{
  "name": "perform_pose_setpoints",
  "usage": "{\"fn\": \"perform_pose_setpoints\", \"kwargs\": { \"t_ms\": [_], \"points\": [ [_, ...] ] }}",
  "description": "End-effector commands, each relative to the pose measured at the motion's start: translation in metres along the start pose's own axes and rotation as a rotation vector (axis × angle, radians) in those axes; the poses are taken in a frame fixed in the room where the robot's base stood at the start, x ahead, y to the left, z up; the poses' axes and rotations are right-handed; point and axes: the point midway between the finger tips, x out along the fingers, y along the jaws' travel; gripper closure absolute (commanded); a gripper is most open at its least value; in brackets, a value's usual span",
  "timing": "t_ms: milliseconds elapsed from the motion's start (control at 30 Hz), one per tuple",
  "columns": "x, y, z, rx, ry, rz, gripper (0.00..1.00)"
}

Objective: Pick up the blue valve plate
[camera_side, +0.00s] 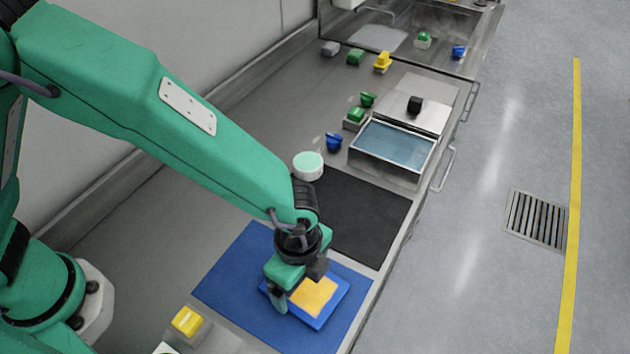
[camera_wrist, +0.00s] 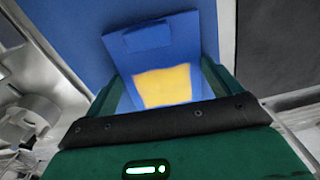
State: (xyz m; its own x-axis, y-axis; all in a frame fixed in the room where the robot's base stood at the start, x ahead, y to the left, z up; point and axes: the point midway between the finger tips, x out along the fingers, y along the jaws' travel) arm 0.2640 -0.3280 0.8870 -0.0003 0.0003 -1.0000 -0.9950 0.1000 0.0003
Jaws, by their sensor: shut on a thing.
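The blue valve plate (camera_side: 338,293) has a yellow patch on its top and is over the blue mat (camera_side: 240,275) in the side view. In the wrist view the plate (camera_wrist: 155,48) reaches out between the two green fingers. My gripper (camera_side: 292,290) points down at the plate, and in the wrist view the gripper (camera_wrist: 160,90) is shut on it, one finger along each side. The arm hides part of the plate in the side view. I cannot tell whether the plate touches the mat or is slightly above it.
A black mat (camera_side: 360,215) lies behind the blue mat, with a round pale-green-topped pot (camera_side: 308,165) at its far left corner. A yellow button box (camera_side: 188,322) stands at the front left. Farther back are a blue-filled metal tray (camera_side: 392,150) and several small coloured valves and blocks.

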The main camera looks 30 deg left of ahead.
Motion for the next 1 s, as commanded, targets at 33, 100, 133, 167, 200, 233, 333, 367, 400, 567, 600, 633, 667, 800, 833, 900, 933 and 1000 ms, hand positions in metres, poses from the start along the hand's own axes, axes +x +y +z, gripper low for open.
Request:
{"fn": "perform_pose_setpoints", "kwargs": {
  "t_ms": [33, 100, 133, 167, 200, 233, 333, 367, 400, 567, 600, 633, 667, 800, 833, 900, 933, 1000],
  "points": [
    [-0.003, -0.001, -0.001, 0.000, 0.003, -0.003, 0.52],
    [-0.006, -0.001, -0.001, 0.000, 0.003, -0.003, 0.52],
    [-0.008, -0.001, -0.001, 0.000, 0.003, -0.003, 0.52],
    [-0.011, -0.001, -0.001, 0.000, 0.004, -0.004, 0.52],
    [-0.014, -0.001, -0.001, 0.000, 0.004, -0.004, 0.52],
    [-0.017, -0.001, -0.001, 0.000, 0.004, -0.004, 0.52],
    [-0.028, -0.001, -0.001, 0.000, 0.005, -0.005, 0.52],
    [-0.032, -0.001, -0.001, 0.000, 0.005, -0.005, 0.52],
    [-0.038, -0.001, -0.001, 0.000, 0.005, -0.005, 0.52],
    [-0.062, -0.001, -0.001, 0.000, 0.006, -0.005, 0.52],
    [-0.068, -0.001, -0.001, 0.000, 0.006, -0.006, 0.52],
    [-0.072, -0.001, -0.001, 0.000, 0.005, -0.005, 0.52],
    [-0.076, -0.001, -0.001, 0.000, 0.005, -0.005, 0.52],
    [-0.091, -0.001, -0.001, 0.000, 0.004, -0.004, 0.52],
    [-0.093, -0.001, -0.001, 0.000, 0.004, -0.003, 0.52],
    [-0.097, -0.001, -0.001, 0.000, 0.003, -0.003, 0.52],
    [-0.098, -0.001, -0.001, 0.000, 0.003, -0.003, 0.52],
    [-0.100, -0.001, -0.001, 0.000, 0.003, -0.003, 0.52]
  ]
}}
